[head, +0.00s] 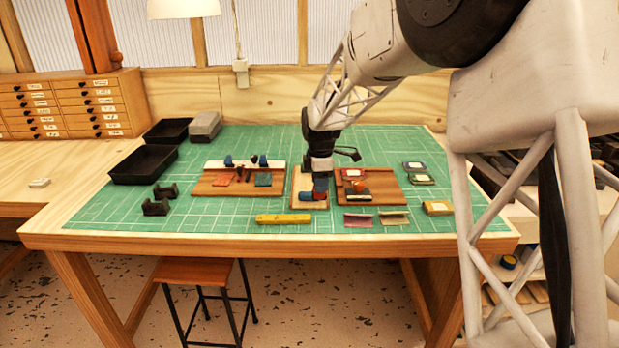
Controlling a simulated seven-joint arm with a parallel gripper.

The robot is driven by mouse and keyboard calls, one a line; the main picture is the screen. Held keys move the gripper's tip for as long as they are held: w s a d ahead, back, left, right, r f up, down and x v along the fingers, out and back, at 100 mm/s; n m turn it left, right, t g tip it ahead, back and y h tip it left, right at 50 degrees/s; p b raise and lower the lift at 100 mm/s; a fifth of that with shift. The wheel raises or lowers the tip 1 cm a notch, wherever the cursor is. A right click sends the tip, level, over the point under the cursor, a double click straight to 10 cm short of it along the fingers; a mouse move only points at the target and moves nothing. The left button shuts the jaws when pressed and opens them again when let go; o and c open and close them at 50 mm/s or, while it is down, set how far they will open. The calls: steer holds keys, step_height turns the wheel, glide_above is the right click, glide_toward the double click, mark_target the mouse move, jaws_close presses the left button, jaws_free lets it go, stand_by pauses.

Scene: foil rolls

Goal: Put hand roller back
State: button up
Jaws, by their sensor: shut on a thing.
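My gripper (320,180) points down over a small pale wooden board (309,204) near the middle of the green mat. It is shut on a small blue and dark red piece (306,196), which looks like the hand roller. The piece is low over the board or touching it; I cannot tell which. The fingertips are too small to make out clearly.
A wooden board with small blue and dark pieces (235,190) lies left of my gripper. Another board (385,187) with a red piece lies close right. A yellow bar (283,219) is in front. Black trays (143,166) stand at left.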

steer(key=w+a, duration=0.1)
steer(key=w, duration=0.4)
steer(key=w+a+f, duration=0.1)
steer(key=w, duration=0.4)
steer(key=w+a, duration=0.1)
steer(key=w, duration=0.4)
steer(key=shift+f, duration=0.2)
steer(key=shift+f, duration=1.75)
steer(key=shift+f, duration=0.2)
steer(key=o, duration=0.9)
step_height(320, 180, up, 12)
steer(key=shift+r, duration=0.2)
